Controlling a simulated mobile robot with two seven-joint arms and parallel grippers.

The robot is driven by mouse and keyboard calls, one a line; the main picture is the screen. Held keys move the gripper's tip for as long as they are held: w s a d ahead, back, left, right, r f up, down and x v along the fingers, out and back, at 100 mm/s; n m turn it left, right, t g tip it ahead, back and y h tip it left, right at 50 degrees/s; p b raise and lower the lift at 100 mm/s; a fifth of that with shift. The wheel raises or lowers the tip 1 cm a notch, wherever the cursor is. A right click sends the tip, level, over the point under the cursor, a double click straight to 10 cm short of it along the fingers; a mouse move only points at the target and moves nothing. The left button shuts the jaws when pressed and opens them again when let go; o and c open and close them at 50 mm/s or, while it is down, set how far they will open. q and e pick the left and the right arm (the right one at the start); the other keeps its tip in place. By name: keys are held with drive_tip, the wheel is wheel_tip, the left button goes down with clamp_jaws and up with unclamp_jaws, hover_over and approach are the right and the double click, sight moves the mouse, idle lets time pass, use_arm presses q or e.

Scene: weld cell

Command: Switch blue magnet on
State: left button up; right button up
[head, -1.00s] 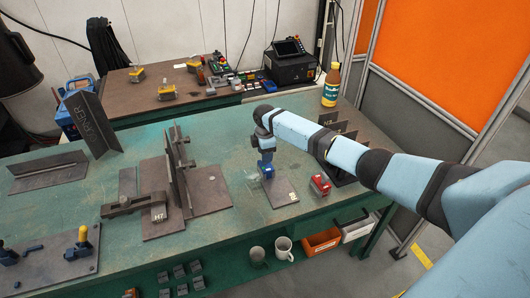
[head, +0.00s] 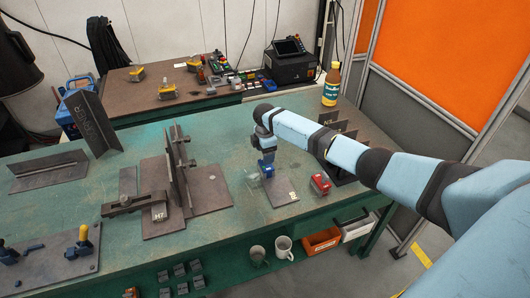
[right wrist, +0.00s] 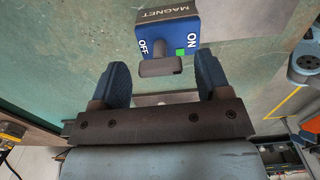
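The blue magnet (right wrist: 168,30) shows at the top of the right wrist view, with MAGNET, OFF and ON in white on it and a small green square by ON. Its grey handle (right wrist: 160,67) lies crosswise below the labels. My right gripper (right wrist: 161,72) is open, one finger on each side of the handle, with visible gaps. In the head view my right gripper (head: 266,157) points down at the magnet (head: 267,173) on a grey plate (head: 278,196), and mostly hides it. My left gripper is not in view.
A red block (head: 320,185) stands close to the right of the plate. Dark upright plates (head: 180,170) with a clamp stand to the left. A bottle (head: 331,85) is at the back right.

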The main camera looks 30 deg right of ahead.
wheel_tip(320, 180, up, 14)
idle(0.6)
drive_tip(key=shift+f, duration=0.15)
drive_tip(key=s+a+f+m+t+y+p, duration=0.1)
drive_tip(key=s+a+f, duration=0.4)
drive_tip(key=a+f, duration=0.1)
drive_tip(key=s+a+f+m+t+p, duration=0.1)
drive_tip(key=s+a+f+t, duration=0.1)
drive_tip(key=s+a+f, duration=0.3)
drive_tip(key=s+a+f+m+t+y+p, duration=0.1)
drive_tip(key=s+a+f+m, duration=0.1)
drive_tip(key=s+a+f, duration=0.3)
drive_tip(key=shift+s+a+f+t+y, duration=0.15)
drive_tip(key=shift+a+f, duration=0.45)
drive_tip(key=shift+f, duration=0.05)
drive_tip(key=shift+s+a+f+t+y, duration=0.15)
drive_tip(key=shift+a+f, duration=0.45)
drive_tip(key=shift+f, duration=0.05)
drive_tip(key=s+a+r+m+t+p, duration=0.1)
drive_tip(key=s+m+t, duration=0.1)
drive_tip(key=s, duration=0.5)
drive_tip(key=s+a+r+m+t+p, duration=0.1)
drive_tip(key=s+a+r+m+t, duration=0.1)
drive_tip(key=s, duration=0.6)
drive_tip(key=s+a+r+m+t, duration=0.2)
drive_tip(key=s+m, duration=0.2)
drive_tip(key=s, duration=0.3)
drive_tip(key=shift+s+a+y+p, duration=0.15)
drive_tip(key=shift+s+y+p, duration=0.15)
drive_tip(key=shift+p, duration=0.1)
